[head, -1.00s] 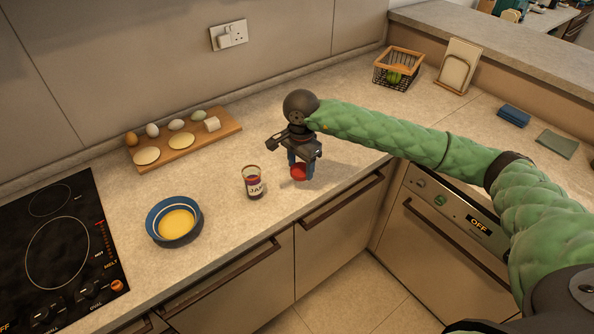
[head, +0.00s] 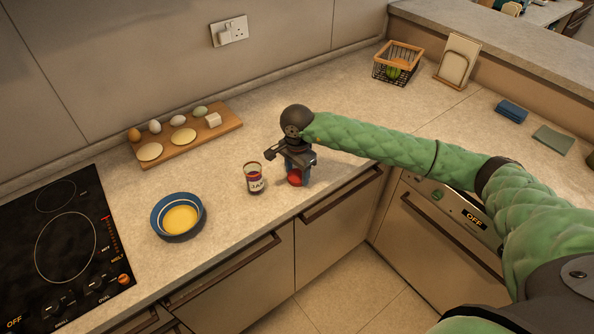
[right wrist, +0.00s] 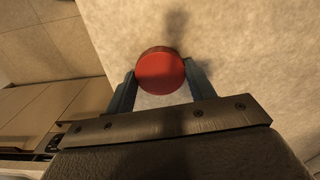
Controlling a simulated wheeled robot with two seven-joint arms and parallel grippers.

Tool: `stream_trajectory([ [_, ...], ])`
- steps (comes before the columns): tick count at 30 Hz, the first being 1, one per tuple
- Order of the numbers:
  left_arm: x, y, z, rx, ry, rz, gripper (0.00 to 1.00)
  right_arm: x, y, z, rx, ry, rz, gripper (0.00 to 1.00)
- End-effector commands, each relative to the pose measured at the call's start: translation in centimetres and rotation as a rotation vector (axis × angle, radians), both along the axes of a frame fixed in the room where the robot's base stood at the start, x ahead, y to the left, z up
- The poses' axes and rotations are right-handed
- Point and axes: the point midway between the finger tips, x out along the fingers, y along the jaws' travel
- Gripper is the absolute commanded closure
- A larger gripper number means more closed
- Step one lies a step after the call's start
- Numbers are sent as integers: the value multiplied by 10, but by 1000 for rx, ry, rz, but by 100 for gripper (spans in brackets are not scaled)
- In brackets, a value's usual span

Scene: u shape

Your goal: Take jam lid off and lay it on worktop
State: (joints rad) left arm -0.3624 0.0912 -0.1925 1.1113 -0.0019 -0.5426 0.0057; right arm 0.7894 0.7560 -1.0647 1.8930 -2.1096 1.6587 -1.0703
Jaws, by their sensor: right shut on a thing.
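The jam jar (head: 255,180) stands upright and uncovered on the worktop (head: 235,232), its label facing me. The red jam lid (head: 294,178) is just right of the jar, between the fingertips of my right gripper (head: 296,175). In the right wrist view my right gripper (right wrist: 160,85) is shut on the red lid (right wrist: 160,70), one finger on each side. The lid is at or just above the worktop near its front edge; I cannot tell whether it touches. My left gripper is not in view.
A blue bowl (head: 160,227) with yellow contents stands left of the jar, beside the black hob (head: 90,270). A wooden board (head: 222,128) with eggs and pale rounds lies behind. A wire basket (head: 378,72) is at the back right.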

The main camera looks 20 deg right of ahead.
Motion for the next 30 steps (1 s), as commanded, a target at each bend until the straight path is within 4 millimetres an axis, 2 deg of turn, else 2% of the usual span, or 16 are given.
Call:
stream_trajectory([
  [11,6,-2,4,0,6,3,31,0,0,-3,0,0,0,73],
  [12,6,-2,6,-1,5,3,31,0,0,-2,0,0,0,40],
  [15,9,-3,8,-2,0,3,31,0,0,-2,0,0,0,24],
  [23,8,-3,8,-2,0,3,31,0,0,-2,0,0,0,24],
  [30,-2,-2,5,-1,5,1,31,0,0,1,0,0,0,24],
])
